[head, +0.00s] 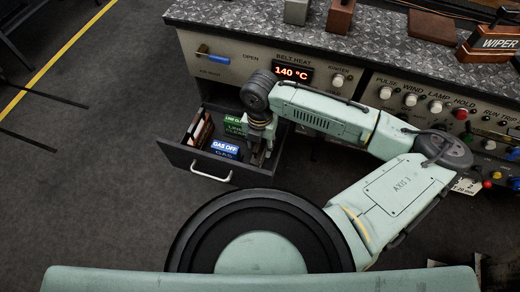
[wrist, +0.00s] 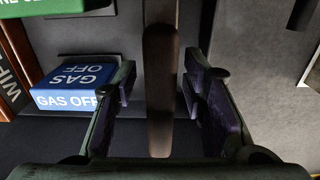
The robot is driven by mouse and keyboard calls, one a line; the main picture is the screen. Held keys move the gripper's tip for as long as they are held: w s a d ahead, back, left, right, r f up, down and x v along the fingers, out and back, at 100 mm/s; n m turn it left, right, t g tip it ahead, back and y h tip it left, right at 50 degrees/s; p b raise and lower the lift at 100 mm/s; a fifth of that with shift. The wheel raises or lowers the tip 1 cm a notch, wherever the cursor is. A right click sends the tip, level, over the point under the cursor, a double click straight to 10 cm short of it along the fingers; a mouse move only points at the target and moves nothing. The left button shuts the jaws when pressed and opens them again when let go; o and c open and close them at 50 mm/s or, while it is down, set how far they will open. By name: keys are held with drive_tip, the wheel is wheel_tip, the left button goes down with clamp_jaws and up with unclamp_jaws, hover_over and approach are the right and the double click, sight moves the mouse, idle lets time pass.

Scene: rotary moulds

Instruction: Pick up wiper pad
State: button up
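A brown block with a dark lettered face (head: 202,130) stands at the left end of the open drawer. At the left edge of the wrist view the same block (wrist: 12,70) shows part of its lettering, which looks like the start of "WIPER". My gripper (wrist: 160,95) is low at the drawer's right end, fingers apart. A dark brown, round-ended bar (wrist: 160,90) lies between the fingers, with a narrow gap on each side. I cannot tell whether it is a wiper pad or part of the drawer. A brown block marked WIPER (head: 497,43) sits on the bench at the right.
The drawer (head: 205,168) also holds a blue GAS OFF block (head: 225,150) and a green block (head: 234,123), both left of my gripper. The bench panel (head: 225,55) with knobs rises behind. Open floor (head: 80,150) lies to the left.

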clamp_jaws()
drive_tip(key=shift+r, duration=0.1)
idle(0.6)
